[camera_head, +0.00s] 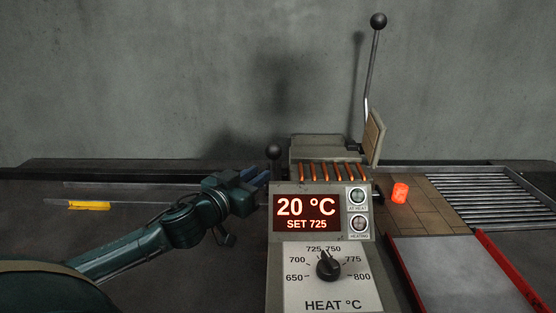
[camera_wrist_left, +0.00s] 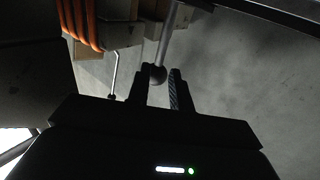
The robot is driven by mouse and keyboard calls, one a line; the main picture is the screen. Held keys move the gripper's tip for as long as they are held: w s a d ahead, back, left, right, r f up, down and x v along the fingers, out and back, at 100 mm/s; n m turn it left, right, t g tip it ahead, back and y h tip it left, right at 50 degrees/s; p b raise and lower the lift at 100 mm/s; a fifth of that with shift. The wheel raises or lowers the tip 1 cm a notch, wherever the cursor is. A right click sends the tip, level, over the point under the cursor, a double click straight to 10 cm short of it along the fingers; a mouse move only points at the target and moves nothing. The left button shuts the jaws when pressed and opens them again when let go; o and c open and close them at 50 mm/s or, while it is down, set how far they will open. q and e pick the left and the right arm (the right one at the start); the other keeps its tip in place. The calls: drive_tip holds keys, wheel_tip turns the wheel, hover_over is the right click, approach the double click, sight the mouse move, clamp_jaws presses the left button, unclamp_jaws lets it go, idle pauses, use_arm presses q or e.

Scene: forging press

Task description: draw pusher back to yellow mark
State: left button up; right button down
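The pusher shows as a dark ball knob on a rod (camera_head: 273,152) at the left side of the heater. My left gripper (camera_head: 262,178) is beside and just below the knob in the head view. In the left wrist view, the ball knob (camera_wrist_left: 157,74) sits by the fingertips, nearer the left finger, with a gap to the right finger. The left gripper (camera_wrist_left: 160,80) is open, and I cannot tell if a finger touches the knob. The yellow mark (camera_head: 88,205) is on the rail at far left. My right gripper is out of view.
The heater (camera_head: 320,148) has orange coils, and its panel (camera_head: 305,212) reads 20 °C, set 725. A tall lever (camera_head: 372,75) stands at its right. A glowing orange billet (camera_head: 400,192) sits on brown tiles (camera_head: 440,200) beside a roller rack (camera_head: 500,195). A red-edged tray (camera_head: 450,270) is in front.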

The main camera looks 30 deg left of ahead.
sight(272, 164)
use_arm(q)
drive_tip(key=w, duration=0.4)
drive_tip(key=w+p, duration=0.1)
drive_tip(key=w, duration=0.4)
drive_tip(key=shift+d, duration=0.2)
clamp_jaws()
